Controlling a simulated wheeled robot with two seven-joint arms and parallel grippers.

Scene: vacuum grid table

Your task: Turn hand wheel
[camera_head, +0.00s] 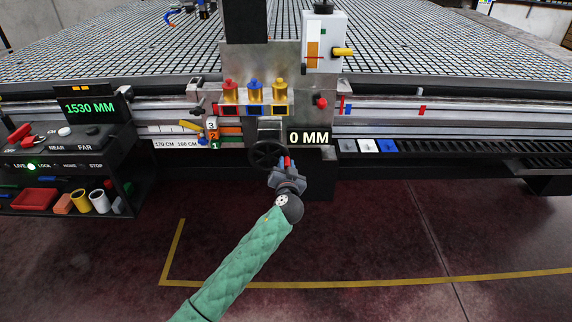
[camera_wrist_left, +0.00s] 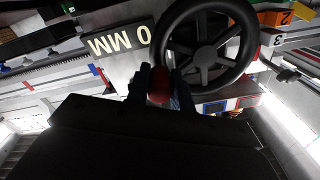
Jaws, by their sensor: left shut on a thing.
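The black spoked hand wheel (camera_head: 265,155) is mounted on the front of the metal carriage, under the brass valves. It fills the upper middle of the left wrist view (camera_wrist_left: 205,45). A red handle (camera_head: 287,161) sits at the wheel's lower right rim. My left gripper (camera_head: 286,168) is at the handle; in the left wrist view its two dark fingers (camera_wrist_left: 160,85) are shut around the red handle (camera_wrist_left: 159,86). The display (camera_head: 309,137) beside the wheel reads 0 MM. My right gripper is in neither view.
A control console (camera_head: 90,110) reading 1530 MM stands at the left, with a shelf of cups and boxes (camera_head: 75,200) below. The vacuum grid table (camera_head: 130,50) spreads behind. The floor (camera_head: 380,230) in front, with yellow lines, is clear.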

